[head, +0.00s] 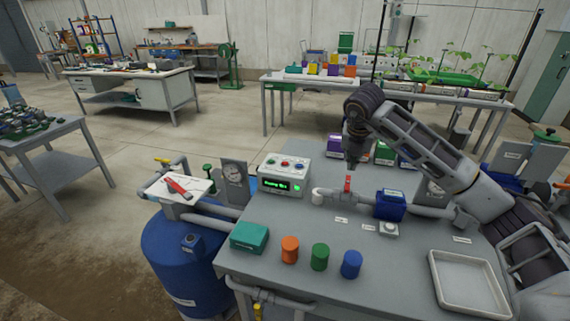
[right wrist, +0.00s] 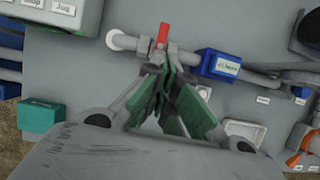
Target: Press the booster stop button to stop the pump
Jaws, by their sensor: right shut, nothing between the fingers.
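The white booster control box (head: 271,171) stands on the grey bench, left of my right gripper in the head view. In the right wrist view only part of the box (right wrist: 85,22) shows at the top left, with small labels. My right gripper (head: 352,164) points down above the bench, shut and empty, apart from the box. Its fingers (right wrist: 167,66) meet near the red-handled valve. My left gripper is out of view.
A red valve handle (head: 348,184) stands up on the white pipe beside a blue pump block (head: 390,205). A teal box (head: 249,237) and orange, green and blue cylinders line the front. An empty white tray (head: 436,275) lies right.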

